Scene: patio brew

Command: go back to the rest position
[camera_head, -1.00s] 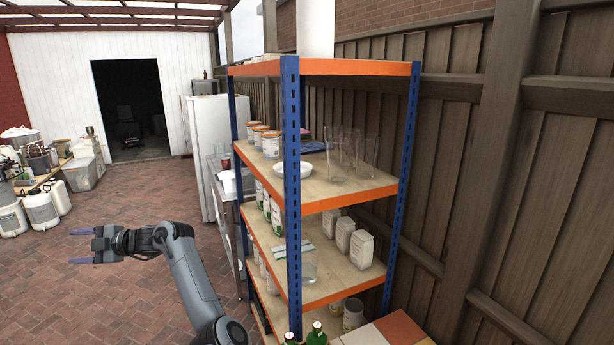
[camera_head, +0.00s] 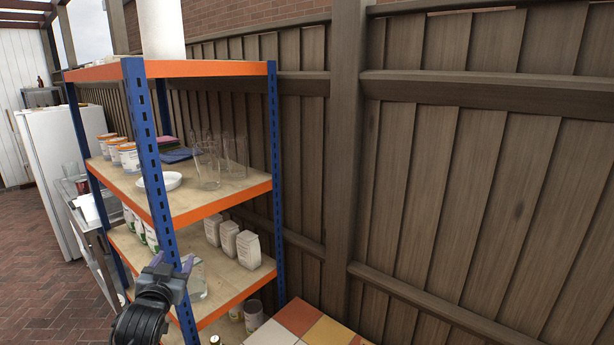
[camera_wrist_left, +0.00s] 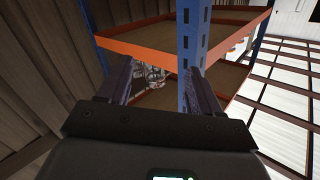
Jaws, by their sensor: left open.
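My left gripper (camera_head: 172,264) is in the lower left of the head view, in front of the shelf's near blue post. Its two fingers are spread, with nothing between them that it holds. In the left wrist view the open fingers (camera_wrist_left: 165,82) point toward an orange-edged shelf and a blue post. I cannot tell how close the fingertips are to the post. My right gripper is not in either view.
The blue and orange shelf rack (camera_head: 222,203) carries cans (camera_head: 129,157), glass vessels (camera_head: 207,165), a white bowl (camera_head: 168,181) and white cartons (camera_head: 248,249). A wooden fence (camera_head: 440,180) stands behind it. A white fridge (camera_head: 62,170) and open brick floor (camera_head: 45,265) are at left.

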